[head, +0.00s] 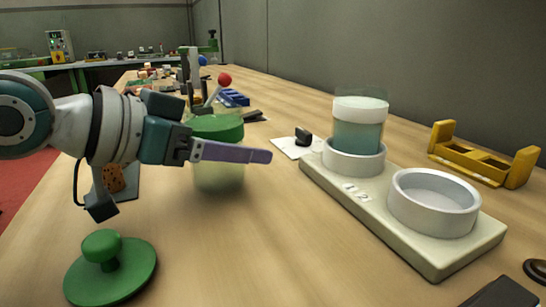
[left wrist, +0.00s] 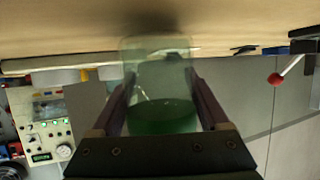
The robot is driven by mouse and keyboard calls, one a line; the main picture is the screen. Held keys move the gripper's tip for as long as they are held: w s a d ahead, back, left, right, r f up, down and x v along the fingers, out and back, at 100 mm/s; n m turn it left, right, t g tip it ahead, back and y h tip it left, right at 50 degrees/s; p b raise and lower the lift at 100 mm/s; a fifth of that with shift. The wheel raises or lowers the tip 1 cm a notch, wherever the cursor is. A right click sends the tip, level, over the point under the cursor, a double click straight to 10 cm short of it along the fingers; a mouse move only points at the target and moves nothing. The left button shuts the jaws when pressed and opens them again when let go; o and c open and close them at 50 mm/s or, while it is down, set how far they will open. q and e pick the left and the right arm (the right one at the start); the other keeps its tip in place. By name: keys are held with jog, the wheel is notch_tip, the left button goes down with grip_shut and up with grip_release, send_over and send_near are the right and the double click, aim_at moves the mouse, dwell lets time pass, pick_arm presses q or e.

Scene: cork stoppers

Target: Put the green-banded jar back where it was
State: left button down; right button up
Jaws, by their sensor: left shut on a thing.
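My left gripper (head: 230,152) is shut on the green-banded jar (head: 218,178), a clear jar with a wide green band at its top. The jar is upright, left of the base. In the left wrist view the jar (left wrist: 158,75) sits between both fingers (left wrist: 160,105). I cannot tell whether its bottom touches the table. A cream base (head: 425,245) has two grey rings marked 1 and 2. Ring 1 (head: 354,160) holds a white-banded jar (head: 358,125) with teal contents. Ring 2 (head: 433,205) is empty. My right gripper is out of view.
A green knobbed lid (head: 110,270) lies at the front left. A brown cork piece (head: 114,178) is behind my left wrist. A yellow bracket (head: 482,160) stands right of the base. A white plate with a black piece (head: 300,146) lies behind it. Table between lid and base is clear.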

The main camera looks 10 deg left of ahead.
pick_arm(q)
jog(key=shift+f, duration=0.4)
jog(key=shift+f, duration=0.1)
jog(key=shift+f, duration=0.15)
grip_release()
jog(key=shift+r, duration=0.3)
jog(key=p+v, duration=0.2)
jog(key=v, duration=0.8)
jog(key=shift+s+a, duration=0.15)
jog(key=shift+a, duration=0.1)
jog(key=shift+s+a+r+p, duration=0.3)
jog(key=shift+s+a, duration=0.05)
jog(key=shift+s, duration=0.25)
